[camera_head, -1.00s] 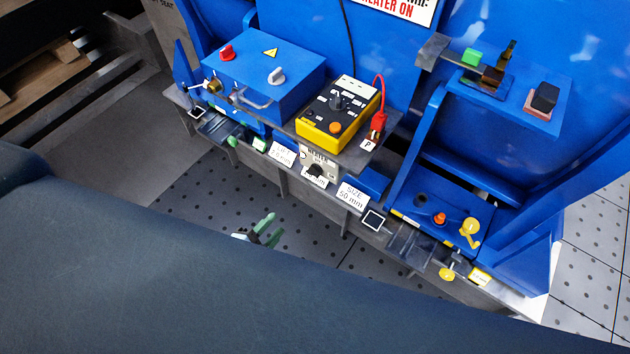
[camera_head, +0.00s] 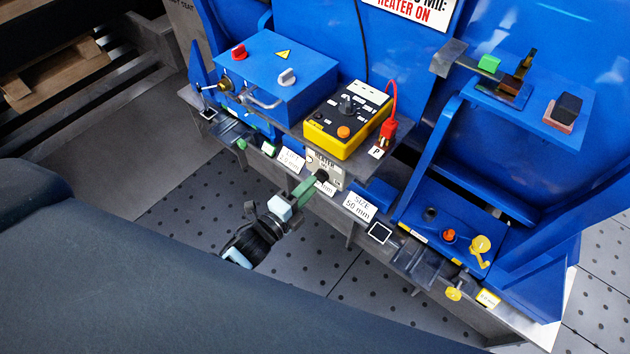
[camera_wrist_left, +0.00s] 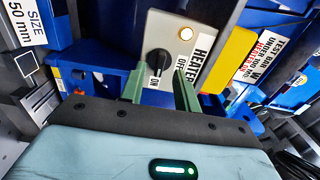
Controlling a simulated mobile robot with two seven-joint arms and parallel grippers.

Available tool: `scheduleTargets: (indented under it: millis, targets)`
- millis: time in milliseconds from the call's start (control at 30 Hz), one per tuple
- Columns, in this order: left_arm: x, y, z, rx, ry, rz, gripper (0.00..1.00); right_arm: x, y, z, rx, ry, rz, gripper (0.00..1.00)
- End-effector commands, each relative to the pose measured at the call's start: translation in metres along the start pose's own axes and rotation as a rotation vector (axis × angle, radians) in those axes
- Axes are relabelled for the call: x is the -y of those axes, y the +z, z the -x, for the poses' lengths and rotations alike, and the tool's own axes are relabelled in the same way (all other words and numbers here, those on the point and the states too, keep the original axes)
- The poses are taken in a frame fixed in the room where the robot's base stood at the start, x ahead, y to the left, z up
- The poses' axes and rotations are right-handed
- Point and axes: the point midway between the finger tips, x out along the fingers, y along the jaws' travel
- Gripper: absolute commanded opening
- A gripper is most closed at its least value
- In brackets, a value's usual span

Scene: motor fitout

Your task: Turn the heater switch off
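The heater switch is a black rotary knob (camera_wrist_left: 158,60) on a pale panel marked HEATER (camera_wrist_left: 160,28). In the left wrist view the knob's white mark points toward the ON label, and OFF is printed to the right. A small round lamp (camera_wrist_left: 186,34) on the panel looks lit. In the head view the panel (camera_head: 331,167) sits on the bench front, with the knob mostly hidden by the fingers. My left gripper (camera_head: 316,181) is open, its green fingers (camera_wrist_left: 159,78) on either side of the knob; contact cannot be told. My right gripper is not in view.
A yellow control box (camera_head: 318,143) with a red plug (camera_head: 388,130) stands above the panel. A blue box (camera_head: 270,75) is at its left. Label cards, including SIZE 50 mm (camera_head: 360,206), flank the panel. Floor in front (camera_head: 200,200) is clear.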

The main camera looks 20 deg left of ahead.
Motion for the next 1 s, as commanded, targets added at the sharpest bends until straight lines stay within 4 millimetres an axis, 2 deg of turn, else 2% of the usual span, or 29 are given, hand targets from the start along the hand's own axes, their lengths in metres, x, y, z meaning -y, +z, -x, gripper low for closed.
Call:
scheduleTargets:
  millis: [33,200,567,833,1000]
  targets:
    - [0.001,0.0,-0.008,0.0,-0.001,0.0,0.32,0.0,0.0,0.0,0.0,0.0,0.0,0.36]
    - [0.0,-0.001,-0.025,0.0,0.0,0.002,0.32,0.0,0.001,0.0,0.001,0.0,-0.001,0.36]
    - [0.0,-0.001,-0.03,0.0,0.0,0.002,0.32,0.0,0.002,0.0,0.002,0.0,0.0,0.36]
    - [0.0,0.0,-0.03,0.0,0.0,0.002,0.0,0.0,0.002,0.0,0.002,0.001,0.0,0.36]
    - [0.0,0.0,-0.03,0.0,0.0,0.003,0.0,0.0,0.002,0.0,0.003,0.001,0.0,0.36]
